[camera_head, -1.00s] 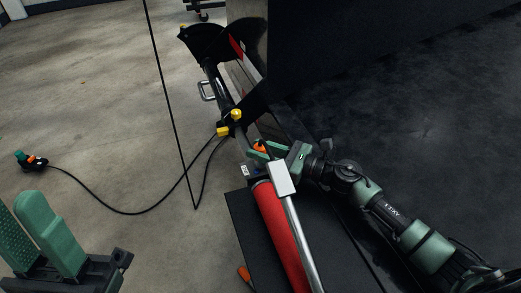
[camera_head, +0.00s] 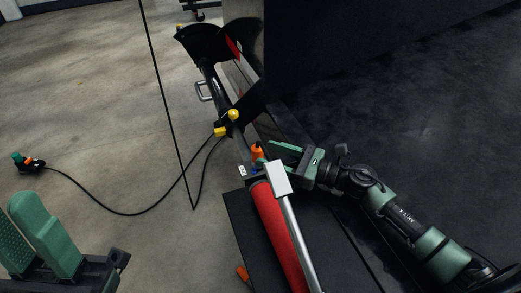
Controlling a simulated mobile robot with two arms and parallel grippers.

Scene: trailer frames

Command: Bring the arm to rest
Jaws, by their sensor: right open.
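My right gripper (camera_head: 272,157) is at the middle of the head view, its arm coming in from the lower right. Its green fingers are apart, just behind the silver block on top of the red cylinder, and I see nothing held in them. An orange piece (camera_head: 257,151) stands beside the fingertips; whether they touch is unclear. My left gripper (camera_head: 42,235) is at the lower left with its two green fingers apart and bare floor beyond them.
A red cylinder (camera_head: 278,232) with a silver bar stands over a black platform (camera_head: 240,222). A black cable runs over the floor to a plug (camera_head: 28,163) at left. Yellow knobs (camera_head: 233,115) sit on the black hitch. A dark trailer wall fills the upper right.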

